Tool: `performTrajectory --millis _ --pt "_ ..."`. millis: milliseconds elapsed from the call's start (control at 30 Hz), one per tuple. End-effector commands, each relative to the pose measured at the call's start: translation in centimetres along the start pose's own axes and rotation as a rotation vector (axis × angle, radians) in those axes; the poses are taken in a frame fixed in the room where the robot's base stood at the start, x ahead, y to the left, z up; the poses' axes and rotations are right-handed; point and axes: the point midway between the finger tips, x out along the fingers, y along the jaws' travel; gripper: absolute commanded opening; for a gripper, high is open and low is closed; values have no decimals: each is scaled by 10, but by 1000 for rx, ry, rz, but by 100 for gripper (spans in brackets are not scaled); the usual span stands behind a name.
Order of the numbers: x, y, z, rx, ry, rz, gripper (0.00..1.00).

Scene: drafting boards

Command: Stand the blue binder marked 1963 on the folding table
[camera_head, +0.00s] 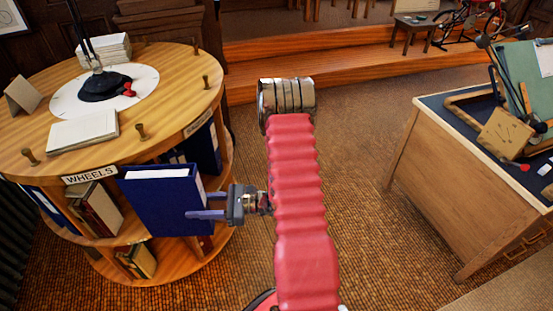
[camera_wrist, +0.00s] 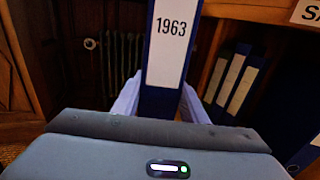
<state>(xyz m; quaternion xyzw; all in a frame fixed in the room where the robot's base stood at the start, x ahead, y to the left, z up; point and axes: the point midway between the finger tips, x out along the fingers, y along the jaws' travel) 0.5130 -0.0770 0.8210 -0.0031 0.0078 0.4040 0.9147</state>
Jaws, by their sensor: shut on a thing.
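The blue binder (camera_head: 166,209) is upright in the head view, at the front of the round wooden shelf table, with its white page edges facing up. In the wrist view its spine (camera_wrist: 160,98) carries a white label reading 1963. My gripper (camera_head: 192,214) reaches in from the right and is shut on the binder. In the wrist view one finger lies on each side of the spine. The binder's lower edge is near the middle shelf; I cannot tell whether it touches. I cannot pick out a folding table for certain.
A blue-topped desk (camera_head: 430,105) with clutter stands right. Carpet between them is clear. Wooden steps (camera_head: 330,50) cross the back.

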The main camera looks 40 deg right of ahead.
Motion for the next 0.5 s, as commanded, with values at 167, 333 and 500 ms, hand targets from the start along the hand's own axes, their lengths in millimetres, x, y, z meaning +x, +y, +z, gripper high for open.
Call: performTrajectory --millis 167,333,500 --pt "46 15 15 -5 -11 73 0" --pt "72 25 23 -3 -17 110 0" --pt "79 28 25 -3 -19 120 0"
